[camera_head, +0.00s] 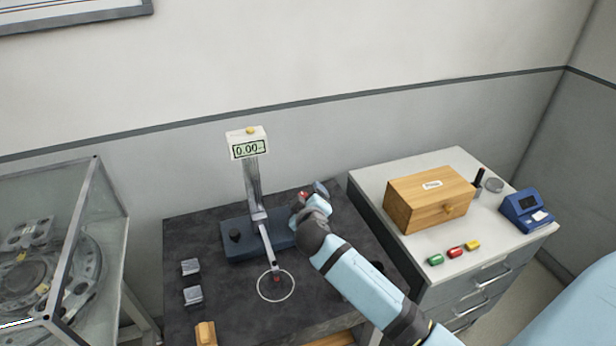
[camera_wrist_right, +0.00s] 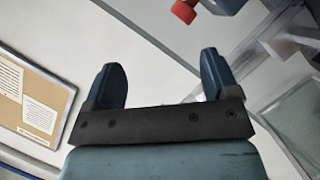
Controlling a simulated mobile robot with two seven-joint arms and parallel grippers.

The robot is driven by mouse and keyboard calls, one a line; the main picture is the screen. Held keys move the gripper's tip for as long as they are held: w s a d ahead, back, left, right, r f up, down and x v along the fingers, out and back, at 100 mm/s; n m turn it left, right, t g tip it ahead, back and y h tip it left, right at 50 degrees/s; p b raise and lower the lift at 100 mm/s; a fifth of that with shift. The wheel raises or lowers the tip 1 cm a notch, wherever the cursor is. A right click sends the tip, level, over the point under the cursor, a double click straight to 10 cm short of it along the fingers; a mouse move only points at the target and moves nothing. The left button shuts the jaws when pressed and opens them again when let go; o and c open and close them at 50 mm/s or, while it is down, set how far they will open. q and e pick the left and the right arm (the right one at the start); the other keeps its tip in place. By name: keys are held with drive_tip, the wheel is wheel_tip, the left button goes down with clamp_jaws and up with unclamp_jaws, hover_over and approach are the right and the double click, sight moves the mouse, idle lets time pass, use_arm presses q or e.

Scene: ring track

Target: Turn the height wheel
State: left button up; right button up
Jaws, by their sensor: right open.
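A gauge stand (camera_head: 252,185) with a display reading 0.00 (camera_head: 249,148) rises from a blue base (camera_head: 238,250) on the dark table. A small black knob (camera_head: 235,237) is on the base's left part. I cannot tell whether it is the height wheel. My right gripper (camera_head: 314,193) is to the right of the column, partly hidden by its own wrist. A small red part (camera_head: 303,195) shows beside it. In the right wrist view my right gripper (camera_wrist_right: 162,78) is open with nothing between its fingers. A red cap (camera_wrist_right: 184,11) lies beyond the fingers. My left gripper is not in view.
Metal blocks (camera_head: 192,296) are on the table's left. A glass case (camera_head: 60,240) stands left. A white cabinet (camera_head: 440,245) right holds a wooden box (camera_head: 430,200) and a blue device (camera_head: 525,212).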

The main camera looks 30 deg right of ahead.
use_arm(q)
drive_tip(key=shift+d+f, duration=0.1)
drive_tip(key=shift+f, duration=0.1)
use_arm(e)
wheel_tip(320, 180, up, 8)
drive_tip(key=shift+r, duration=0.15)
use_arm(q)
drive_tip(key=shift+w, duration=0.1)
